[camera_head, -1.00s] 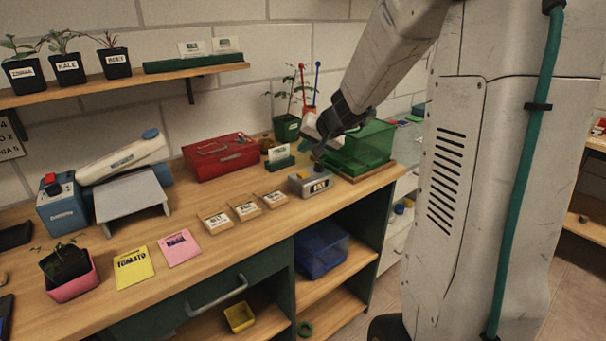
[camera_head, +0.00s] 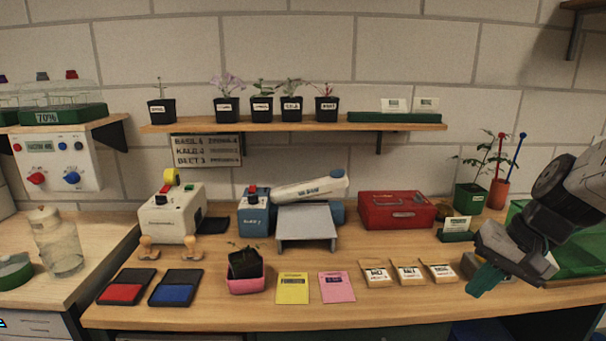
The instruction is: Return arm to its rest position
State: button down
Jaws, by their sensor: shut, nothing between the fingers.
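My gripper (camera_head: 484,280) is at the right of the head camera view, over the right part of the wooden bench (camera_head: 220,317). It is shut with nothing held, and its teal fingertips point down and to the left. Behind and partly hidden by it is a green tray (camera_head: 585,262) at the right edge. A grey block on the bench is mostly hidden behind the gripper. My arm comes in from the right edge.
Seed packets (camera_head: 408,273) lie just left of my gripper. A red toolbox (camera_head: 396,211), a green card holder (camera_head: 456,236) and a potted plant (camera_head: 470,196) stand behind. A shelf (camera_head: 290,124) with several labelled pots runs along the wall. The bench's front strip is clear.

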jog(key=s+a+r+n+h, duration=0.2)
jog(key=s, duration=0.5)
jog(key=s+a+r+n+h, duration=0.2)
jog(key=s, duration=0.6)
jog(key=shift+s+n+g, duration=0.2)
jog(key=shift+n+g, duration=0.1)
jog(key=shift+g, duration=0.1)
